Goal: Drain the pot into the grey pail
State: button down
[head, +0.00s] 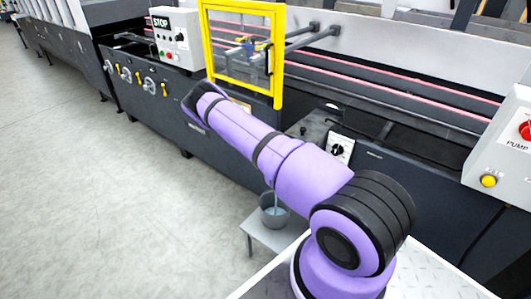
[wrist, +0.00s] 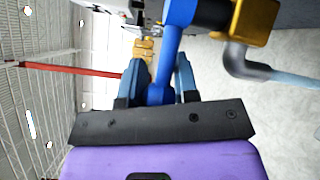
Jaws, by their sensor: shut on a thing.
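In the wrist view my gripper (wrist: 160,68) has its two blue fingers on either side of a blue lever (wrist: 172,42) and is shut on it. The lever runs up to a brass valve body (wrist: 252,20). A grey bent spout (wrist: 243,62) comes off the valve, and a pale blue stream (wrist: 295,80) leaves its mouth. In the head view the grey pail (head: 266,214) stands upright below the machine, with a thin pale stream (head: 276,197) falling into it. My arm hides my gripper and the valve there. I cannot make out the pot clearly.
The pail stands on a small light stand (head: 258,234). A yellow-framed clear guard (head: 241,52) rises beyond my arm. A control box with a STOP label (head: 171,38) is at the upper left, a PUMP panel (head: 508,150) at the right. The floor at left is clear.

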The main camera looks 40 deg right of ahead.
dwell(0.3)
jog(key=c, duration=0.9)
grip_release()
jog(key=v, duration=1.1)
jog(key=shift+d, duration=0.1)
jog(key=shift+r, duration=0.1)
